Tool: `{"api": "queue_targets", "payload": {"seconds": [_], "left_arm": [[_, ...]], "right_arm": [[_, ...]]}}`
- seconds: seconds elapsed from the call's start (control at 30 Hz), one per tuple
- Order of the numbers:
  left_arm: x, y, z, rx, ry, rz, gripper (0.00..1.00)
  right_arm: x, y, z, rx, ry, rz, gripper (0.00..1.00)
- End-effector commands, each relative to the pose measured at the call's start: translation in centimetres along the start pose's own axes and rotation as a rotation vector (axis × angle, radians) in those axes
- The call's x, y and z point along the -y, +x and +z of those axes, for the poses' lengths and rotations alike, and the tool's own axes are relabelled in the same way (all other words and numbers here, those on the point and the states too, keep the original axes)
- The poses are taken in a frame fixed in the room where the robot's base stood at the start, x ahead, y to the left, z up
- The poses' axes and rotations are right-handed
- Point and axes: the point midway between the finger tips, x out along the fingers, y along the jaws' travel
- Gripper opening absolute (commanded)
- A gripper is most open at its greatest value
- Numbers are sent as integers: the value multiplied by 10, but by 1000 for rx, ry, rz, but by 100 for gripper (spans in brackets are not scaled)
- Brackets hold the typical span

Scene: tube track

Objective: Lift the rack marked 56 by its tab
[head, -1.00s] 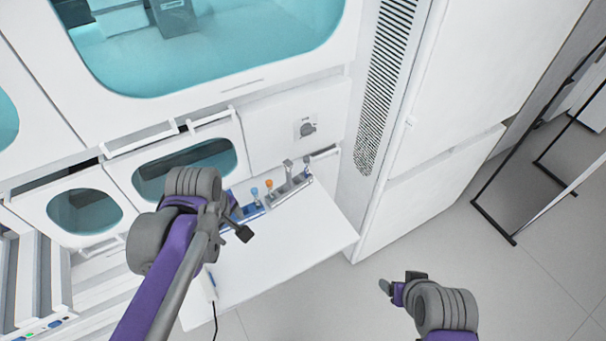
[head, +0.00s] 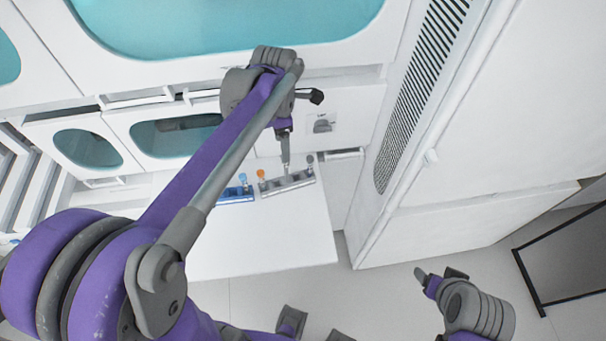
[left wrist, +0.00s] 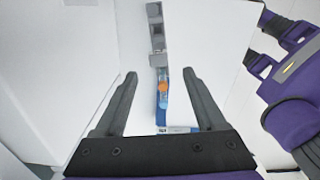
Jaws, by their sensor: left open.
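A grey rack (head: 290,183) lies on the white shelf top (head: 265,240), with an orange-capped tube (head: 261,174) at its left end and a dark-capped tube (head: 310,160) at its right end. A blue rack (head: 236,196) with a blue-capped tube (head: 243,179) stands just left of it. No number is readable on either rack. My left gripper (head: 285,162) points down over the grey rack, open. In the left wrist view, the racks run between its spread fingers (left wrist: 160,74), apart from them. My right gripper (head: 438,275) hangs away from the shelf, over the floor.
White cabinet fronts with teal windows (head: 165,135) stand behind the shelf. A tall white cabinet with a vent (head: 425,90) rises on the right. The front of the shelf is bare. A black-framed panel (head: 570,260) stands at far right.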

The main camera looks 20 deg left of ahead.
Motion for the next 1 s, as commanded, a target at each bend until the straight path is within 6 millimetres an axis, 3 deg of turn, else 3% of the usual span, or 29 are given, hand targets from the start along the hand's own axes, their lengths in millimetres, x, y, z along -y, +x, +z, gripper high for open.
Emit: {"api": "queue_targets", "payload": {"seconds": [0.17, 0.4, 0.63, 0.9, 1.0], "left_arm": [[-3, 8, 0, -5, -39, -7, 72], [-2, 46, 0, -4, -38, -7, 72], [-2, 63, 1, -4, -37, -7, 72], [-2, 102, 2, -4, -36, -7, 72], [-2, 108, 2, -4, -36, -6, 72]], "right_arm": [[0, 1, 1, 1, 0, 0, 72], [0, 4, 4, 3, 0, 0, 72], [0, 4, 4, 3, 0, 0, 72], [0, 5, 5, 4, 0, 0, 72], [0, 6, 5, 4, 0, 0, 72]]}}
